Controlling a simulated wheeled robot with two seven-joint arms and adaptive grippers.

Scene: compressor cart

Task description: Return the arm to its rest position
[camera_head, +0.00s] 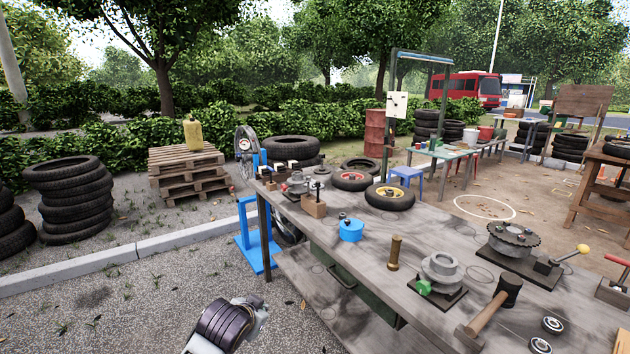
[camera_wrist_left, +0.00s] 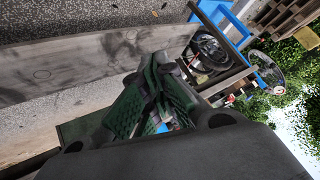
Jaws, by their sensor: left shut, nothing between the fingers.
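My left arm shows at the bottom of the head view, over the gravel to the left of the workbench (camera_head: 330,285). The left gripper itself is mostly hidden there behind the dark wrist link. In the left wrist view my left gripper (camera_wrist_left: 155,100) shows its green ridged finger pads drawn together, with nothing held. It is apart from the bench, whose lower shelf and green drawer (camera_wrist_left: 75,130) show beyond it. My right gripper is in neither view.
The bench holds a hammer (camera_head: 490,315), a brass cylinder (camera_head: 394,253), a green-knobbed grey fitting (camera_head: 438,270), a blue round part (camera_head: 351,230) and small wheels (camera_head: 390,197). A blue stand (camera_head: 255,240) is by its far left corner. Open gravel lies left, bounded by a kerb (camera_head: 120,255).

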